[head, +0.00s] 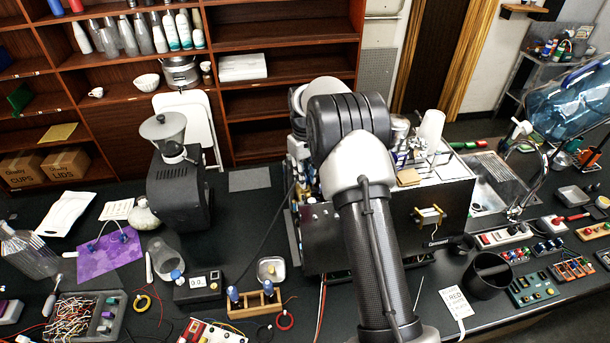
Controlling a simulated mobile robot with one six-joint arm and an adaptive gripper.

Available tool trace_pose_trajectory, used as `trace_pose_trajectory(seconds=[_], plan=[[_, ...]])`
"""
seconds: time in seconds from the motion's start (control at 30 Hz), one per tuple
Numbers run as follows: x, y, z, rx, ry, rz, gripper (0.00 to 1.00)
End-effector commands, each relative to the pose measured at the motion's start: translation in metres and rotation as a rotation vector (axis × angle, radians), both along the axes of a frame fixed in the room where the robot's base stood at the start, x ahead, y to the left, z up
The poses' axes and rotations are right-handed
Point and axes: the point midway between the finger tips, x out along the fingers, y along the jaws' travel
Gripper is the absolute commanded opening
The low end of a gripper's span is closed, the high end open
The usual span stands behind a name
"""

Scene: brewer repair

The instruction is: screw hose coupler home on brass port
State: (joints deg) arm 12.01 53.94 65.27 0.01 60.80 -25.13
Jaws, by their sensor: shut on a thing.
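The brewer (411,222) stands open on the dark counter, with its inner parts and small fittings exposed around its top. My arm reaches over it from the front and covers much of its middle. My gripper is hidden behind the arm, so I see neither its fingers nor what they hold. I cannot make out the hose coupler or the brass port; both are hidden or too small to tell.
A black grinder (178,190) stands left of the brewer. A black cup (487,276), a tag (456,303) and several switch boards lie to the right. A sink (492,172) is behind them. A wooden rack (254,301) and wires lie in front.

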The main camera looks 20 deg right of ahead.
Motion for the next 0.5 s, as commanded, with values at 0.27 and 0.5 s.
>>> trace_pose_trajectory(seconds=[0.27, 0.5], plan=[[0.0001, 0.0000, 0.0003, 0.000, 0.000, 0.261, 0.00], [0.0001, 0.0000, 0.0002, 0.000, 0.000, 0.264, 0.00]])
